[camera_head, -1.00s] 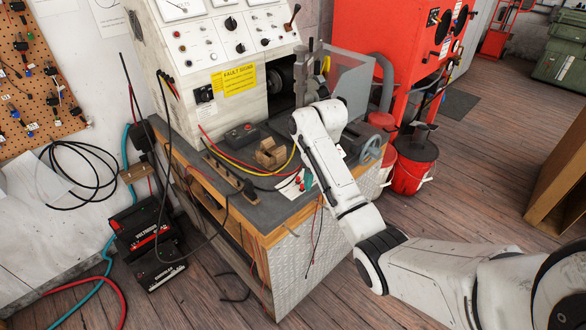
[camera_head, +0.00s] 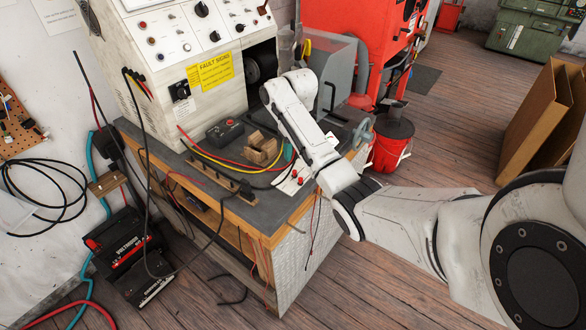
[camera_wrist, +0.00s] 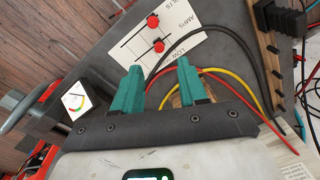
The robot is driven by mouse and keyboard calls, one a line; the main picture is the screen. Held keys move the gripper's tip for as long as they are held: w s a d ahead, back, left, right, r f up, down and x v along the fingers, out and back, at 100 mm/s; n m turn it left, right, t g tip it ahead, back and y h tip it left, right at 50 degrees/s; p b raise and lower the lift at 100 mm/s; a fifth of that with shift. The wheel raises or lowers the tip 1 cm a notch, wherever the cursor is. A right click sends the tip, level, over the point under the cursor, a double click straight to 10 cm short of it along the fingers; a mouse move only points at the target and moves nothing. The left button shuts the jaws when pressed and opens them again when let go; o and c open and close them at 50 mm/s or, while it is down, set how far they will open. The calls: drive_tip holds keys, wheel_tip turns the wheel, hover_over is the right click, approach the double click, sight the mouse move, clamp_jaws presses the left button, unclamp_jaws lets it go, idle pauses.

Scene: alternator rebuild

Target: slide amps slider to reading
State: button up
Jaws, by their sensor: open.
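A white slider plate (camera_wrist: 185,40) lies on the bench just beyond my fingertips in the wrist view. It carries two red knobs on dark slots and printed VOLTS, AMPS and LOW labels. The nearer red knob (camera_wrist: 158,46) is closest to the AMPS and LOW print; the farther red knob (camera_wrist: 152,22) is by VOLTS. My gripper (camera_wrist: 160,65) is open, its two teal fingers apart and empty, short of the knobs in the picture. In the head view the plate (camera_head: 286,187) shows beside my arm, which hides most of the gripper. A square dial gauge (camera_wrist: 75,98) is left of the fingers.
Red and yellow cables (camera_head: 215,160) and a wooden block (camera_head: 262,151) lie near the plate on the bench. A black control box (camera_head: 225,131) sits farther back.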

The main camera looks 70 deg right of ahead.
sight(295, 171)
drive_tip(key=shift+a+f, duration=0.15)
drive_tip(key=shift+f, duration=3)
drive_tip(key=shift+c, duration=0.3)
clamp_jaws()
